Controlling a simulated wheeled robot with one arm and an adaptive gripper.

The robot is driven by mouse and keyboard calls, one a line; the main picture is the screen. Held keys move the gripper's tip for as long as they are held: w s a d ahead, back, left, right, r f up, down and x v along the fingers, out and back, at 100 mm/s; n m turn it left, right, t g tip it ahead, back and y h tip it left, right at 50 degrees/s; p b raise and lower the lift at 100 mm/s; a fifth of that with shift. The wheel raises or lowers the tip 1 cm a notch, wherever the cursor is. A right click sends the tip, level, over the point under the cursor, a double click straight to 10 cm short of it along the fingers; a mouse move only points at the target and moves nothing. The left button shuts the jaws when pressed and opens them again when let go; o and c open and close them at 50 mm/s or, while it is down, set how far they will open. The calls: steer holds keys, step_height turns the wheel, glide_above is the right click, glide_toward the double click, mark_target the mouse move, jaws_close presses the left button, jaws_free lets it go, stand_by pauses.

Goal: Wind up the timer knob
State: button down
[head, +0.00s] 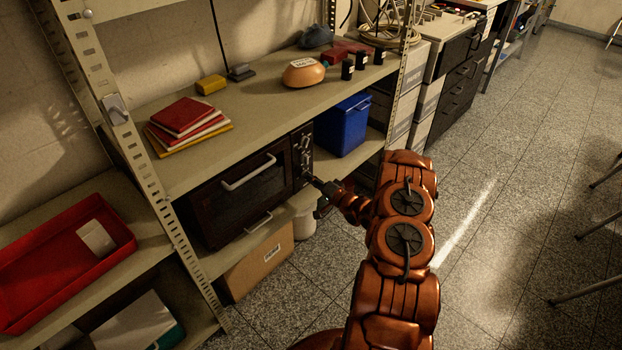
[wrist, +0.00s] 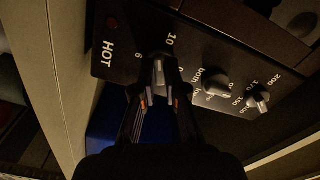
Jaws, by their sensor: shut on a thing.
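The toaster oven (head: 235,198) is dark with a glass door and a pale handle, and sits on a shelf. Its control panel (head: 303,150) is on the right of its front. In the wrist view the timer knob (wrist: 158,68) is at the end of the panel near the word HOT, with the numbers 6 and 10 around it. My gripper (wrist: 160,98) is shut on this knob, with a finger on each side. In the head view my gripper (head: 318,184) reaches the lower panel, and the knob there is hidden.
Two other knobs, a middle one (wrist: 216,83) and a temperature one (wrist: 258,99), sit beside the gripped knob. A blue bin (head: 342,125) stands right of the oven. A shelf post (head: 400,95) rises farther right. The floor at right is mostly clear.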

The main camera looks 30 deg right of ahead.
steer(key=shift+w+r+m, duration=0.1)
steer(key=shift+r+m, duration=0.05)
steer(key=shift+m, duration=0.65)
steer(key=c, duration=0.9)
jaws_free()
steer(key=v, duration=1.2)
